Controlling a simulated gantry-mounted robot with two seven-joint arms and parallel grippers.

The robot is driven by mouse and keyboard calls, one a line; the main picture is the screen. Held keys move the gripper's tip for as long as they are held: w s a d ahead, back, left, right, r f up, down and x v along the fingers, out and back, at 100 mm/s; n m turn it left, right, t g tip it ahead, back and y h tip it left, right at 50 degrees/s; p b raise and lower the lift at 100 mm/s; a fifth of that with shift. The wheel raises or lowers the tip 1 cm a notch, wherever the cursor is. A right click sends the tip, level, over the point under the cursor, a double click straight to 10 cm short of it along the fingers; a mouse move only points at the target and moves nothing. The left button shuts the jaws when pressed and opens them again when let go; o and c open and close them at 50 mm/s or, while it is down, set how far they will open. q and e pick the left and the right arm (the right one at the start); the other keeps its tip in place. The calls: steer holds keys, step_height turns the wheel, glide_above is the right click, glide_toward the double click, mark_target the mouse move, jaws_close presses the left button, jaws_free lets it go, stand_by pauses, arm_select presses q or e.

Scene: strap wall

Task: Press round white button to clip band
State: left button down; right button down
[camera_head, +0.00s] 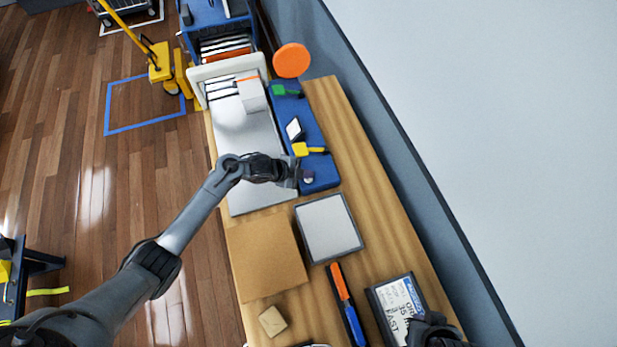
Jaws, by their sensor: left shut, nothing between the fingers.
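The round white button (308,179) shows as a small pale disc near the lower end of a blue control panel (312,133) on the wooden bench. My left gripper (297,174) is shut and empty, with its tip right beside the button. I cannot tell whether it touches the button. The gripper hides part of the panel and button area. No band is clearly made out at this size. My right gripper (433,334) is only partly in view at the bottom right, over a labelled box (392,301), and its jaws do not show clearly.
The panel also carries a yellow lever (302,149), a white tilted piece (294,128) and a green piece (279,90). A grey conveyor-like plate (243,135) with a white arch (226,68) lies left. A grey pad (328,228), brown sheet (265,258) and orange-blue tool (345,303) lie nearer.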

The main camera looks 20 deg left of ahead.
mark_target(306, 180)
arm_select(q)
steer(key=shift+f, duration=0.3)
arm_select(e)
steer(key=shift+f, duration=0.25)
arm_select(q)
steer(key=shift+f, duration=0.15)
arm_select(e)
steer(key=shift+a, duration=0.1)
